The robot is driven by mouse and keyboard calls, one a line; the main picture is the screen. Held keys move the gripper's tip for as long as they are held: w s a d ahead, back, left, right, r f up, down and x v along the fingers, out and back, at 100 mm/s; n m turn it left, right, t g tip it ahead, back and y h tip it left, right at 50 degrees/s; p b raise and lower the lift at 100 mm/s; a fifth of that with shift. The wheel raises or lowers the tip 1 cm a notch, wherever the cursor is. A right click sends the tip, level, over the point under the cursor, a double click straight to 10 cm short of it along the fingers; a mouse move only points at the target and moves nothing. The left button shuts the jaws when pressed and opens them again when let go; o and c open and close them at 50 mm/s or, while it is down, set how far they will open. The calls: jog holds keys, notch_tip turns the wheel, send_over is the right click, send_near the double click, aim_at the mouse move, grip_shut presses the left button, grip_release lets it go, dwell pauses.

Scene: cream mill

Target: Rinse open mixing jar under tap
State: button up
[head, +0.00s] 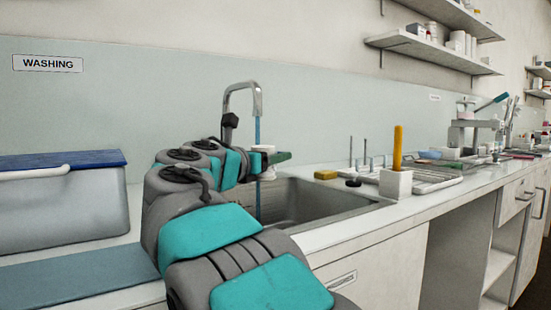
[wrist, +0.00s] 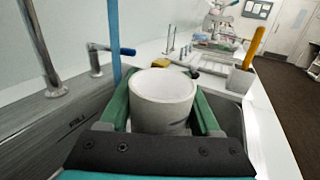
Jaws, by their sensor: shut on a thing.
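My gripper (wrist: 163,108) is shut on a white open jar (wrist: 163,113), with one green finger on each side. In the wrist view the jar's round mouth faces up and looks about upright; its bottom is hidden. In the head view the jar (head: 264,149) shows partly behind my arm, above the sink (head: 310,205). The metal tap (head: 257,97) stands behind the sink, and a blue water stream (head: 257,130) falls from it. In the wrist view the stream (wrist: 115,40) comes down left of the jar's mouth, by the left finger. Whether it touches the jar cannot be told.
A tap lever with a blue end (wrist: 127,51) is near the sink's back. A yellow sponge (head: 326,175), a white holder (head: 395,184) with a yellow-handled tool, and a drying rack (head: 430,180) stand right. A grey bin with a blue lid (head: 62,160) stands left.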

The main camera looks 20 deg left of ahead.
jog(key=w+a+f+p, duration=0.1)
jog(key=w+a+p, duration=0.2)
jog(key=w+p, duration=0.1)
jog(key=shift+w+a, duration=0.3)
jog(key=shift+w, duration=0.15)
jog(key=shift+d, duration=0.1)
dwell(0.6)
jog(key=shift+w+d+p, duration=0.35)
jog(key=shift+d+p, duration=0.1)
jog(key=shift+p, duration=0.1)
jog(key=shift+a, duration=0.1)
